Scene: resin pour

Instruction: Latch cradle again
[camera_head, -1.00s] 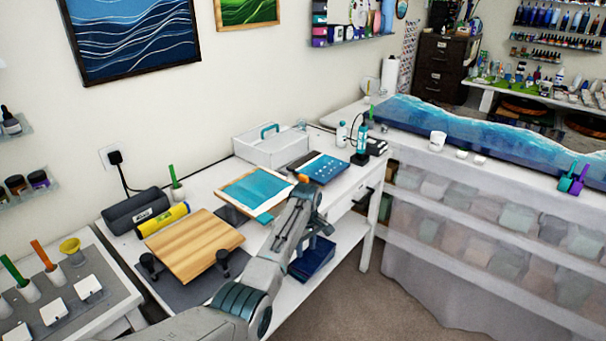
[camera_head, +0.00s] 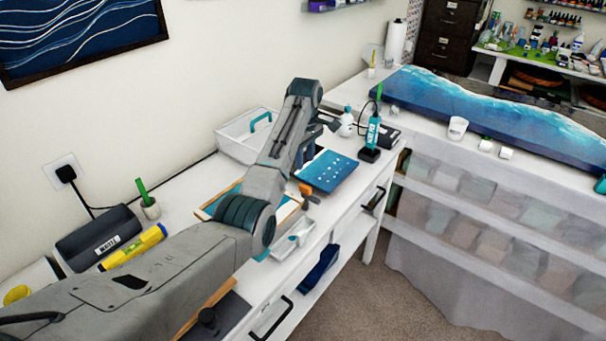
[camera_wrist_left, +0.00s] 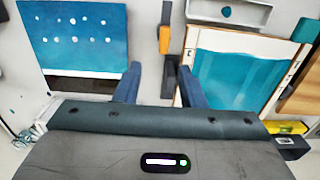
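My left gripper (camera_wrist_left: 159,88) is open, its two blue fingers apart, over the white bench. It also shows in the head view (camera_head: 308,148), partly hidden by my own arm. An orange piece (camera_wrist_left: 164,40) on a dark bar (camera_wrist_left: 169,75) lies between and beyond the fingertips. The orange piece shows beside my forearm in the head view (camera_head: 306,189). I cannot tell whether this is the cradle's latch or whether it is closed. A blue dotted board (camera_wrist_left: 75,35) lies to its left and a wood-framed teal panel (camera_wrist_left: 225,70) to its right. My right gripper is not in view.
A white caddy (camera_head: 235,140) stands at the back of the bench. A teal bottle-like tool (camera_head: 373,132) stands on a black base at the right. A small white tray (camera_head: 290,243) lies near the front edge.

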